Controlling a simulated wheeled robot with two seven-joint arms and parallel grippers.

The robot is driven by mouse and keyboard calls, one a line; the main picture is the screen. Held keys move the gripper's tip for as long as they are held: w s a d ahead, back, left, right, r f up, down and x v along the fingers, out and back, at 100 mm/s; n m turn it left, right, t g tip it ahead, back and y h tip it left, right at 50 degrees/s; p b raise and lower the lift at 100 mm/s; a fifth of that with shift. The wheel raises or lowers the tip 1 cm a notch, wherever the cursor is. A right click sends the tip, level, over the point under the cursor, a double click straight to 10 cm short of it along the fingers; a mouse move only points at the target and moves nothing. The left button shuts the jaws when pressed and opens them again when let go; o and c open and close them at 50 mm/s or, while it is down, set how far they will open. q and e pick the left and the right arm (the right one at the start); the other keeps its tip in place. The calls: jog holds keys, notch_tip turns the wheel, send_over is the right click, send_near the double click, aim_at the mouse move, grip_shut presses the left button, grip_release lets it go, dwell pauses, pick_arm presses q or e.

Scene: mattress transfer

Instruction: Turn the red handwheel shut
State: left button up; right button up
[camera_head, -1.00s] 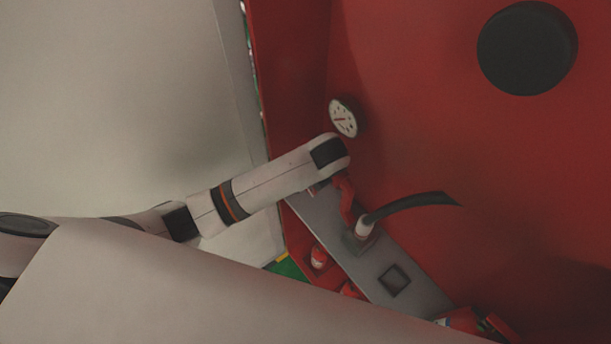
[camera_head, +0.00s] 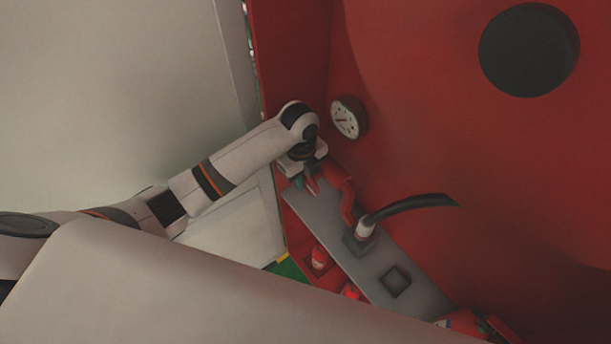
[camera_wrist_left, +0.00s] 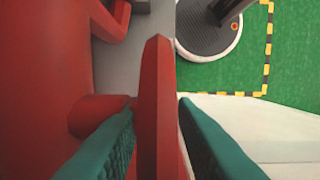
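A red part, which looks like the handwheel seen edge-on (camera_wrist_left: 155,75), stands upright in the left wrist view. A short red stub joins it to the red wall on the left. My left gripper (camera_head: 306,186) is beside the red wall below the gauge in the head view. In the left wrist view its teal fingers (camera_wrist_left: 156,112) are apart, one on each side of the red part. The gaps are narrow, and I cannot tell whether the pads touch it. In the head view the wheel is mostly hidden by the gripper. My right gripper is in neither view.
A round gauge (camera_head: 348,118) sits on the red wall just above the gripper. A grey shelf (camera_head: 325,217) below carries a curved red part (camera_head: 347,198) and a black hose (camera_head: 405,208). Small red items (camera_head: 319,259) lie lower down. Green floor (camera_wrist_left: 220,78) shows right.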

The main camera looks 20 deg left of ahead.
pick_arm(q)
jog(key=shift+o, duration=0.8)
jog(key=shift+w, duration=0.1)
jog(key=r, duration=0.3)
jog(key=r+b, duration=0.1)
jog(key=r, duration=0.3)
jog(key=a+r+b, duration=0.1)
jog(key=r, duration=0.3)
jog(key=shift+w, duration=0.35)
jog(key=shift+r, duration=0.5)
